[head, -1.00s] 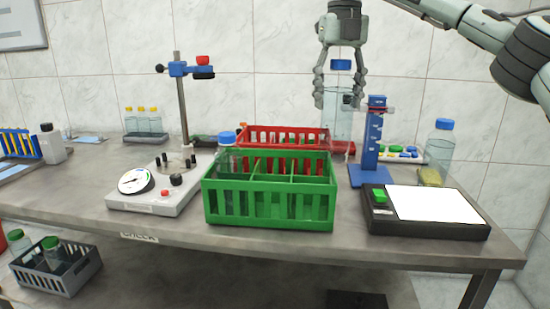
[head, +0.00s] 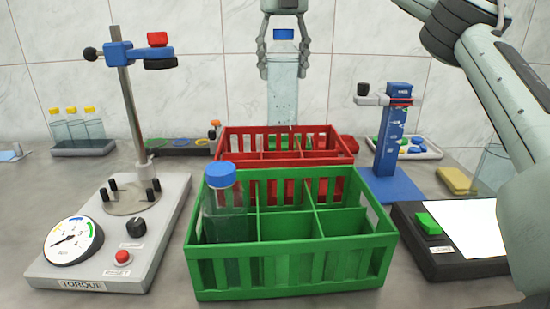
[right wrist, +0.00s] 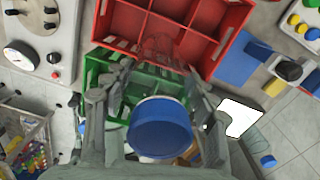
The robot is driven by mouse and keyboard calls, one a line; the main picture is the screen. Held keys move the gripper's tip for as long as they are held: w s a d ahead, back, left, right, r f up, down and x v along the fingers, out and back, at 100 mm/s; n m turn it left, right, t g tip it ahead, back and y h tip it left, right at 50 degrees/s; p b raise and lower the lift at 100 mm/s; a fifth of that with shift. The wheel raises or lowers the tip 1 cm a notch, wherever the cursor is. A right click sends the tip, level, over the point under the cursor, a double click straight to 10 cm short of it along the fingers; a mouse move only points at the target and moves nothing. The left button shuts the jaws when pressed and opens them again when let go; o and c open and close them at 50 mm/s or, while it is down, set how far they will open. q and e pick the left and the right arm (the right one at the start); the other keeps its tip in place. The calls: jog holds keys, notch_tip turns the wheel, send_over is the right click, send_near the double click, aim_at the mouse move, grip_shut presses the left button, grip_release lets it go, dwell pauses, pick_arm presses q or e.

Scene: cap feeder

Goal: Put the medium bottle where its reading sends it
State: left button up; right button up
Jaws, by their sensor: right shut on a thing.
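My right gripper (head: 283,62) is shut on a clear bottle (head: 283,95) with a blue cap, held upright with its lower end just above or behind the red crate's rim. In the right wrist view the blue cap (right wrist: 158,127) sits between the fingers. The red crate (head: 285,157) stands behind the green crate (head: 290,285); both have compartments. Another blue-capped clear bottle (head: 223,205) stands in the green crate's left compartment. The torque tester (head: 110,240) stands at left, its dial (head: 73,240) too small to read surely. My left gripper is out of view.
A blue height stand (head: 390,150) with a slider is right of the crates. A black box with a white panel and green button (head: 428,224) is front right, partly behind my arm. Yellow-capped bottles (head: 76,130) stand back left. A yellow sponge (head: 455,180) lies at right.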

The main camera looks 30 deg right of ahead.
aim_at(284, 121)
notch_tip(284, 121, down, 3)
jog(key=shift+s+r, duration=0.15)
jog(key=shift+r, duration=0.05)
notch_tip(284, 121, down, 5)
jog(key=shift+d+f+b, duration=0.1)
jog(key=shift+b, duration=0.85)
notch_tip(284, 121, down, 3)
jog(key=shift+r, duration=0.1)
jog(key=shift+f, duration=0.6)
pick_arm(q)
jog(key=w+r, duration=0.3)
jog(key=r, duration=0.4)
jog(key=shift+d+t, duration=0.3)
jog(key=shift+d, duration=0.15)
pick_arm(e)
jog(key=shift+f, duration=2.4)
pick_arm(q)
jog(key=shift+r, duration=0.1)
pick_arm(e)
jog(key=o, duration=1.7)
jog(key=shift+c, duration=0.2)
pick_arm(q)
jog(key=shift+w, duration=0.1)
